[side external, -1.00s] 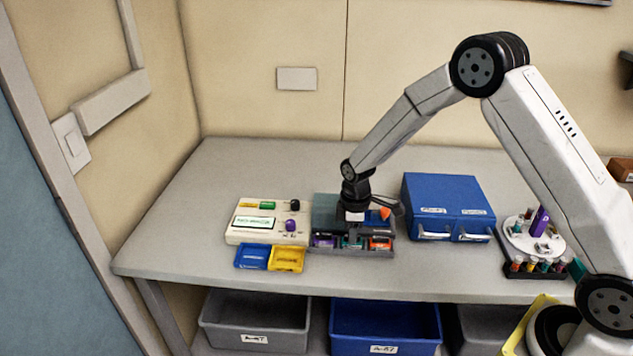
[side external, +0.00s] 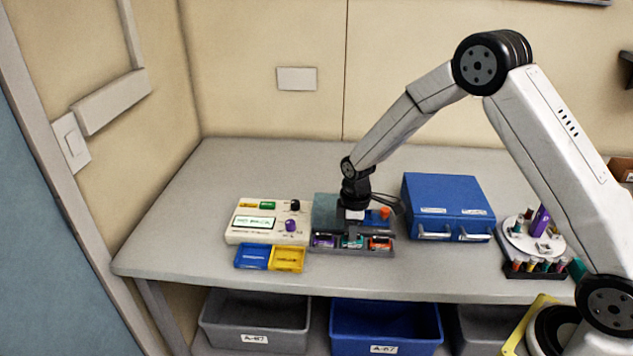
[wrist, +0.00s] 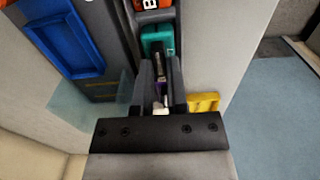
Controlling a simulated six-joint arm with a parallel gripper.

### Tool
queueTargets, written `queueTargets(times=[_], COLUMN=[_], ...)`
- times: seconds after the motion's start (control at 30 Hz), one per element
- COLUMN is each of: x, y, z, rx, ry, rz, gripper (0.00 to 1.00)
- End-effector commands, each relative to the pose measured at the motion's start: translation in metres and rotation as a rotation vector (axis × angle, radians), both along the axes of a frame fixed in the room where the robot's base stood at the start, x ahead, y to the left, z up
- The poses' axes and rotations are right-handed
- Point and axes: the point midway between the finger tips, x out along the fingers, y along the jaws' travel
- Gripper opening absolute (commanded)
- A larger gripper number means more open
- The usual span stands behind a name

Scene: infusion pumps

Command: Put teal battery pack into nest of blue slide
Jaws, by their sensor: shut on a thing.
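The teal battery pack (side external: 352,242) sits in the middle bay of a dark grey rack (side external: 350,252), between a purple pack (side external: 324,241) and an orange pack (side external: 380,243). My gripper (wrist: 160,68) points down over this rack. Its fingers are shut at the teal pack, which shows beyond the fingertips in the wrist view (wrist: 157,40); the exact contact is partly hidden. The blue slide (side external: 252,257) projects from the front of a cream pump unit (side external: 268,221), left of the rack. Its nest looks empty of any pack.
A yellow slide (side external: 287,259) lies between the blue slide and the rack. An orange knob (side external: 385,213) stands on the rack's back part. A blue case (side external: 447,207) is to the right, then a round white carousel (side external: 532,236). The table's left side is clear.

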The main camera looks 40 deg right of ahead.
Motion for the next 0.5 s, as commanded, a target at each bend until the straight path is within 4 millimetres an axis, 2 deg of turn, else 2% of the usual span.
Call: queueTargets(times=[0.5], x=[0.000], y=[0.000], z=[0.023], rx=[0.000], ry=[-0.001], rz=[0.000], gripper=[0.00])
